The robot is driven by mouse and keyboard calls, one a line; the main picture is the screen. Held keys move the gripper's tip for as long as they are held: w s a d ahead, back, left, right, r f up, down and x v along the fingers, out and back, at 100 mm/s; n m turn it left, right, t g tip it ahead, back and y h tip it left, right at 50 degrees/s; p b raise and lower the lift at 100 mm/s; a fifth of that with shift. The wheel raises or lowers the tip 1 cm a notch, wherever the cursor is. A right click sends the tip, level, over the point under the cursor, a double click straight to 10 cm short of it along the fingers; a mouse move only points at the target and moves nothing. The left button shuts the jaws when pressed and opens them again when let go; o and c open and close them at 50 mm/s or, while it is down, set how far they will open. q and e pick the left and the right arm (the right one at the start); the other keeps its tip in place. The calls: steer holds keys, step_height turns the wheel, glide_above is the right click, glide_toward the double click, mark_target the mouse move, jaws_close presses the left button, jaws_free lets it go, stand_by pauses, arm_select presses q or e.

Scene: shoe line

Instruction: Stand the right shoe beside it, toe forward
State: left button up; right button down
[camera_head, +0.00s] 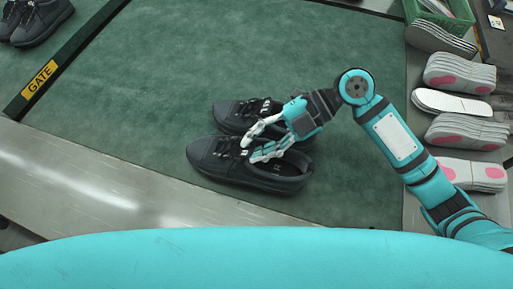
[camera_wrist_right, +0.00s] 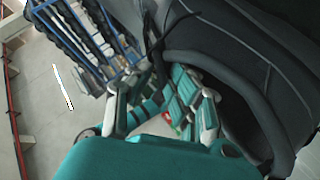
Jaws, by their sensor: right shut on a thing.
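Two black lace-up shoes lie side by side on the green belt in the head view, both toes pointing left. The near shoe (camera_head: 235,172) is closer to me and shows its open collar. The far shoe (camera_head: 232,114) is partly hidden behind my right gripper. My right gripper (camera_head: 256,146) reaches in from the right, its pale fingers over the near shoe's upper and laces, and is shut on that shoe. In the right wrist view a dark shoe (camera_wrist_right: 235,38) fills the upper right, close against the fingers (camera_wrist_right: 165,100). Whether the near shoe's sole touches the belt is unclear. My left gripper is not seen.
A dark bar labelled GATE (camera_head: 40,80) crosses the belt at the left, with more black shoes (camera_head: 38,20) beyond it. Stacks of insoles (camera_head: 458,75) and a green crate (camera_head: 440,18) stand at the right. The belt (camera_head: 200,50) behind the pair is clear.

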step_height(320, 180, down, 2)
steer(key=shift+f+b, duration=0.25)
steer(key=shift+b, duration=0.15)
steer(key=c, duration=1.2)
jaws_free()
steer(key=v, duration=1.2)
steer(key=shift+s, duration=0.1)
